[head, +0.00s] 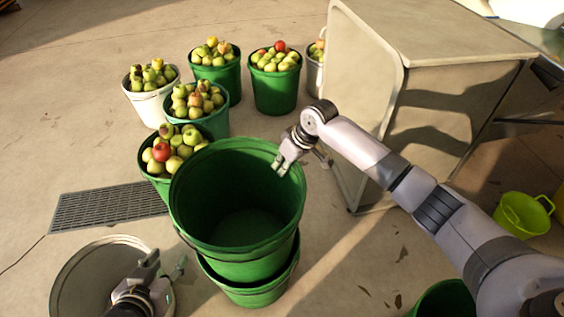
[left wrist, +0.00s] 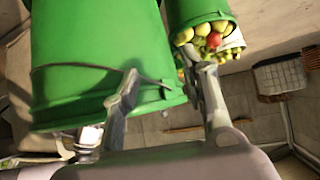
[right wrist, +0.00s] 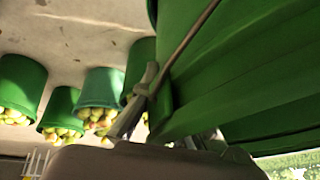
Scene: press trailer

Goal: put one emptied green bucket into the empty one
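An empty green bucket (head: 238,225) stands upright in the middle of the head view. A second green bucket (head: 250,292) is directly below it; the upper one's base appears to be inside its rim, but how deep is hidden. My right gripper (head: 301,160) is at the upper bucket's far right rim, fingers apart; in the right wrist view a finger lies beside the green wall (right wrist: 240,80) and the other is partly hidden. My left gripper (head: 167,264) is open, left of the buckets.
Several buckets heaped with apples (head: 182,150) stand behind and left. A beige cabinet (head: 430,90) stands right of my right gripper. A round metal container (head: 75,280) is at lower left. Another green bucket (head: 447,300) and a lime basket (head: 523,215) are at right.

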